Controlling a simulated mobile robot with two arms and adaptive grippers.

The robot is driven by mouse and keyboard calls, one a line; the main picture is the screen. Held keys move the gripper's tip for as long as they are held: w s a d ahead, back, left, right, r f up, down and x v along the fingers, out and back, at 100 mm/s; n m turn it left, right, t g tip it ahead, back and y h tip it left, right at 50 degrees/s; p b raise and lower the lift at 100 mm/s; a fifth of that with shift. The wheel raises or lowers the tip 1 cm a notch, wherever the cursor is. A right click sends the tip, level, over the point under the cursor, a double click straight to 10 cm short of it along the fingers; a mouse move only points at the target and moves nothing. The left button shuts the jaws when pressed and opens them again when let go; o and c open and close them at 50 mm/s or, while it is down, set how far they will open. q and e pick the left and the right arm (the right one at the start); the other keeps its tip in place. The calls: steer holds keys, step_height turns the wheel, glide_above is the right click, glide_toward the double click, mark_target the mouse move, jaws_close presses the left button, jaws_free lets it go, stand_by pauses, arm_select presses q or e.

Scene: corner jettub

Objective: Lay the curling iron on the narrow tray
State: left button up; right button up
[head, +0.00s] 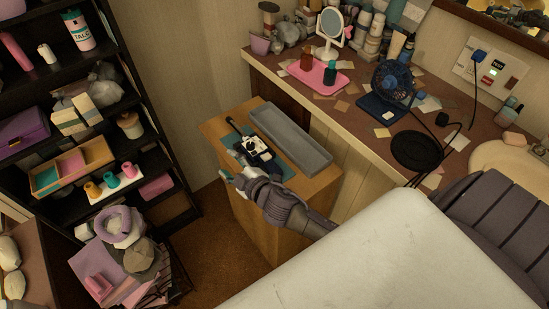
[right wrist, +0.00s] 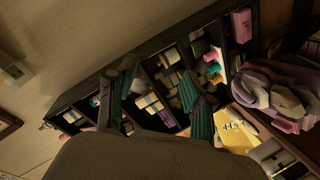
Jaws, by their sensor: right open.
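A long, narrow grey tray (head: 305,148) lies on top of a small wooden cabinet. Beside it is a teal mat (head: 287,172). A thin dark rod (head: 234,127), which looks like part of the curling iron, points out at the mat's far left end. Black-and-white parts next to it hide the rest, and I cannot tell whether they belong to my wrist. My right gripper (head: 233,172) is at the cabinet's left front edge, left of the tray. In the right wrist view its teal fingers (right wrist: 157,110) stand wide apart with nothing between them. My left gripper does not show.
A counter (head: 345,105) behind holds a pink tray (head: 318,75), a blue fan (head: 394,82), a mirror and bottles. A dark shelf (head: 150,110) full of goods stands at the left. A pale rounded surface (head: 400,255) fills the front. Brown floor (head: 215,245) is open between shelf and cabinet.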

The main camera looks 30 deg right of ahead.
steer(key=w+a+r+n+y, duration=0.3)
steer(key=a+r+n+y, duration=0.45)
steer(key=n, duration=0.25)
steer(key=n+g+h+b, duration=0.2)
steer(key=n+g+h, duration=0.8)
steer(key=n+g, duration=0.55)
glide_above(275, 168)
step_height(275, 168, down, 8)
steer(key=shift+t, duration=0.25)
step_height(275, 168, down, 10)
steer(key=b, duration=0.6)
steer(key=shift+d+b, duration=0.1)
steer(key=shift+b, duration=0.3)
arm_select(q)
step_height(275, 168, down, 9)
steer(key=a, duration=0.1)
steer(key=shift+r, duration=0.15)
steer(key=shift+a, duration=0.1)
arm_select(e)
steer(key=shift+c, duration=0.4)
